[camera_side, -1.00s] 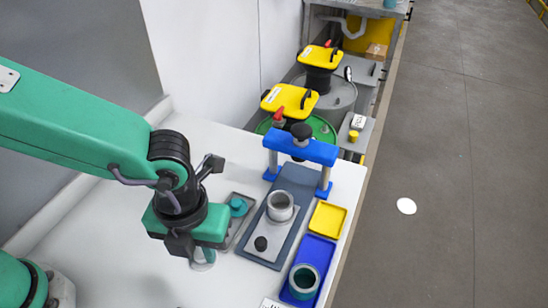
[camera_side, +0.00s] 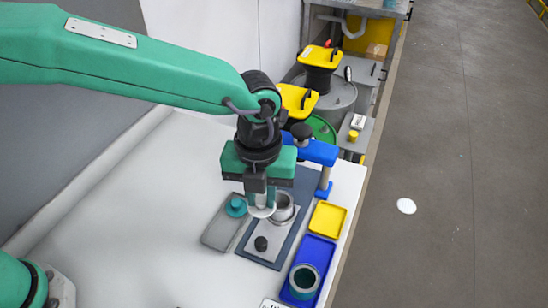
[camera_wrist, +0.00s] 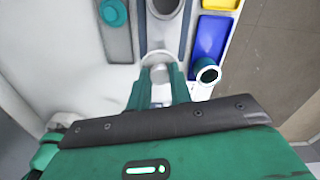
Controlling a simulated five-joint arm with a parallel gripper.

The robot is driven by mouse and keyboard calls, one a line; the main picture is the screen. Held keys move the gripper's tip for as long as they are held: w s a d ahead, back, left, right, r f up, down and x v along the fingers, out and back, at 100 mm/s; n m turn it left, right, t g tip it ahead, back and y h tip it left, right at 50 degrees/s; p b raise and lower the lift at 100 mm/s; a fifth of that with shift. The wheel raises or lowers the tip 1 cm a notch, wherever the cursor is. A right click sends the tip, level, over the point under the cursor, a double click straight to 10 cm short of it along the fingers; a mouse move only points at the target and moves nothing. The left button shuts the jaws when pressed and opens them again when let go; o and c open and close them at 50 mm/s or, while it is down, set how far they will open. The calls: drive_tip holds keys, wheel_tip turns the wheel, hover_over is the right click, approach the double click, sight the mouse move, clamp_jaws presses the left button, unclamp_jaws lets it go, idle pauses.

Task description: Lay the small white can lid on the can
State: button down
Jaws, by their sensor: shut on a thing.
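My gripper (camera_side: 261,200) points down and is shut on the small white can lid (camera_side: 262,212), a thin disc under the fingertips. In the wrist view the lid (camera_wrist: 154,58) shows just beyond my gripper (camera_wrist: 162,76), partly hidden by the fingers. The grey can (camera_side: 286,207) stands upright on the dark plate (camera_side: 304,190), partly hidden behind my gripper in the side view. It also shows at the top edge of the wrist view (camera_wrist: 166,7). The lid is beside the can in both pictures, not over its mouth. I cannot tell the height gap.
A blue clamp frame (camera_side: 317,152) spans the plate's far end. A grey tray (camera_side: 219,234) with a teal piece (camera_side: 236,206) is left.

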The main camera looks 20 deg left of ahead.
drive_tip(key=w, duration=0.7)
drive_tip(key=shift+w+d, duration=0.3)
drive_tip(key=shift+w, duration=0.05)
drive_tip(key=shift+f, duration=0.15)
drive_tip(key=shift+f, duration=2.85)
drive_tip(key=shift+f, duration=0.3)
drive_tip(key=c, duration=1.2)
unclamp_jaws()
drive_tip(key=o, duration=0.3)
drive_tip(key=shift+o, duration=0.2)
